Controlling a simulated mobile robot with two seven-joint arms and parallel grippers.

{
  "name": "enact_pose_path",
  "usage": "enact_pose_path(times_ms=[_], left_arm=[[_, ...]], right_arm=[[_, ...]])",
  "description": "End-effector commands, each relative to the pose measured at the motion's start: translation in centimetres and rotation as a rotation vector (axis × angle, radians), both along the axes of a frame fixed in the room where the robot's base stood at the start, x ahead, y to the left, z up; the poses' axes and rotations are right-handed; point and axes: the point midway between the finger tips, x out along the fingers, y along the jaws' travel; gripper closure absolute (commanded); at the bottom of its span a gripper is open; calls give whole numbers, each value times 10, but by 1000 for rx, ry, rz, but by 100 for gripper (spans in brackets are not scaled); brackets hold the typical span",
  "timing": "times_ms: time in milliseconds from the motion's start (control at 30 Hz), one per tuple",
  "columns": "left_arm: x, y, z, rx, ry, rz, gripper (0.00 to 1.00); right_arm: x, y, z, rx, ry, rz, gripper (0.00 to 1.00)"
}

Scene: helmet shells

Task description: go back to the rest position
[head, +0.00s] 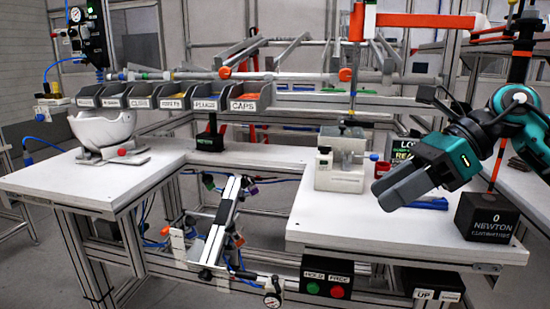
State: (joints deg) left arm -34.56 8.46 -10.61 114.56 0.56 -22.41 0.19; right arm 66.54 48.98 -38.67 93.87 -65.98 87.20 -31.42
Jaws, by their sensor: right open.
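My right gripper (397,189) shows at the right, with dark grey fingers and a teal body. It hangs in the air over the right part of the white worktop, fingers toward the lower left. It is open, with nothing seen between its fingers. My right arm comes in from the right edge. My left gripper is not in view. A white helmet shell (103,127) sits on a grey and white fixture (113,157) on the left worktop, far from the right gripper.
A black "NEWTON" block (487,217) stands right of the gripper. A white device (341,160) stands left of it. Labelled bins (166,97) line the back. The left worktop (70,186) has bare room. A button box (326,283) hangs at the front edge.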

Motion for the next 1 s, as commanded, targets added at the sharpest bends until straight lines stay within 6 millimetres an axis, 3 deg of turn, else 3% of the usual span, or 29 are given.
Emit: enact_pose_path(times_ms=[100, 200, 400, 567, 667, 867, 1000], left_arm=[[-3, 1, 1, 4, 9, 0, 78], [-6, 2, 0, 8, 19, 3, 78], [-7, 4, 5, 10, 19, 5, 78], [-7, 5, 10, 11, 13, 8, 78], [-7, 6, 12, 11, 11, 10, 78], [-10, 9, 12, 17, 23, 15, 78], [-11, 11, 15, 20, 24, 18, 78]], right_arm=[[-8, 48, -17, 253, 159, -7, 55], [-12, 77, -23, 473, 313, -50, 55], [-9, 103, -36, 895, 682, -222, 55], [3, 96, -63, 1206, 1012, -438, 55], [9, 83, -95, 1383, 1231, -609, 55], [-2, 47, -190, 1689, 1667, -1028, 55], [-41, 22, -272, 1855, 1952, -1386, 55]])
